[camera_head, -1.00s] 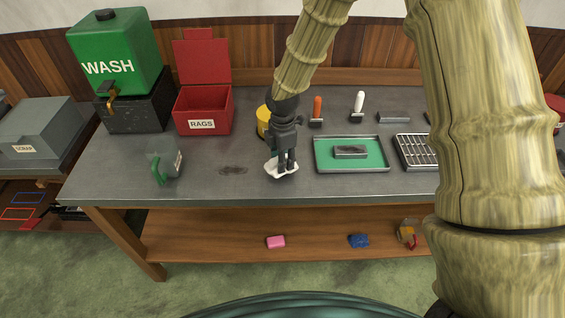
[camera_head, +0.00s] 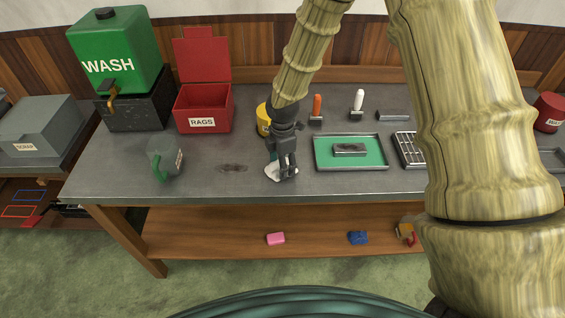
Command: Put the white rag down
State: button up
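The white rag (camera_head: 272,172) is a small crumpled cloth at the front middle of the grey workbench (camera_head: 215,188). It appears to rest on the bench top, just right of a dark smudge. My gripper (camera_head: 287,172) points down at the rag, with its dark fingertips at the cloth and covering part of it. I cannot tell whether the fingers still pinch the cloth or are apart around it.
A green tray (camera_head: 320,152) holding a dark block stands to the right. A yellow container (camera_head: 262,118) is partly hidden behind my gripper. A red RAGS bin (camera_head: 203,108) and a grey-green mug (camera_head: 163,156) stand left. Bare bench lies around the smudge (camera_head: 232,168).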

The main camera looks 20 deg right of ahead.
notch_tip(320, 180, up, 12)
jog(key=b, duration=0.3)
jog(key=shift+r, duration=0.15)
dwell(0.4)
dwell(0.5)
